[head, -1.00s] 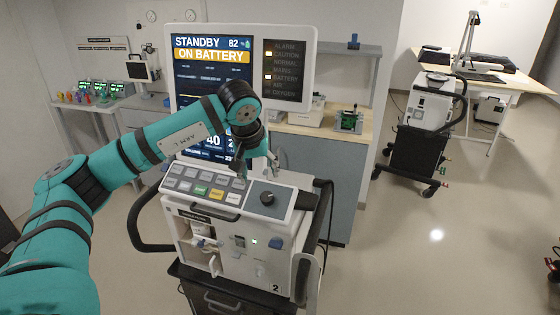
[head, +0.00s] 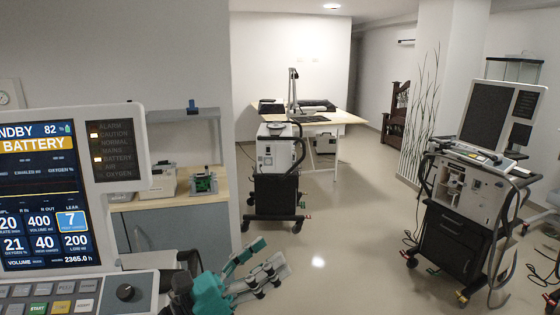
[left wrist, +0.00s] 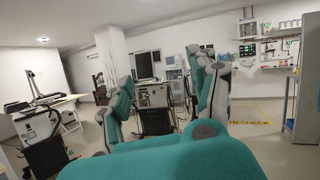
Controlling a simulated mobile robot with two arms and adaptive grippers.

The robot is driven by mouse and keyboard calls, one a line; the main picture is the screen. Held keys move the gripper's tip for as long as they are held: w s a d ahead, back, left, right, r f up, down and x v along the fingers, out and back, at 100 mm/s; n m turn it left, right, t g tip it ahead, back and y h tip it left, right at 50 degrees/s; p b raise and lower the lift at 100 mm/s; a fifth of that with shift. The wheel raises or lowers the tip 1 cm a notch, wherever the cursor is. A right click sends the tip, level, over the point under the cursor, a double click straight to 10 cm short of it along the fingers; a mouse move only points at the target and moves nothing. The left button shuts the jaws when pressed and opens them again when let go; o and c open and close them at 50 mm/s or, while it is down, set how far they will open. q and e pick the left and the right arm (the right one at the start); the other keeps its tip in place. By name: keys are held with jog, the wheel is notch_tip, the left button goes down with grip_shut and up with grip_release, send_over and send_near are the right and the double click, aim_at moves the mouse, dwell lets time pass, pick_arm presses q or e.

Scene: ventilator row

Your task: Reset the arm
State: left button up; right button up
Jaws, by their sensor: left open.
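My left gripper (head: 271,260) is open and empty at the bottom middle of the head view. It is right of the near ventilator's control panel (head: 75,290) and apart from its knob. In the left wrist view its spread fingers (left wrist: 160,82) frame the room, with nothing between them. My right gripper is not in view.
A second ventilator on a cart (head: 275,185) stands beside a desk (head: 325,120) at the back. Another ventilator with a dark screen (head: 465,190) stands at the right, with cables on the floor. A grey cabinet (head: 180,230) is behind my gripper. The middle floor is clear.

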pick_arm(q)
jog(key=w+a+f+n+t+y, duration=0.1)
jog(key=a+f+n+t+y, duration=0.55)
jog(key=n, duration=0.65)
jog(key=w+a+f+n+t+y, duration=0.1)
jog(key=a+f+n+y, duration=0.2)
jog(key=a+n+y, duration=0.8)
jog(key=s+f+n+g+y, duration=0.2)
jog(key=s+f+n+g, duration=0.25)
jog(key=f+n, duration=0.6)
jog(key=s+f+n+g+h, duration=0.1)
jog(key=s+f+n+g, duration=0.5)
jog(key=s, duration=0.5)
jog(key=s+f+n+g, duration=0.4)
jog(key=s+f+g, duration=0.1)
jog(key=s+f, duration=0.45)
notch_tip(320, 180, down, 25)
jog(key=s+g, duration=0.1)
jog(key=s, duration=0.1)
jog(key=s+a+f+g, duration=0.1)
jog(key=s+a+f, duration=0.2)
jog(key=s+f, duration=1.4)
jog(key=shift+m+g, duration=0.3)
jog(key=shift+m, duration=0.15)
jog(key=shift+a, duration=0.1)
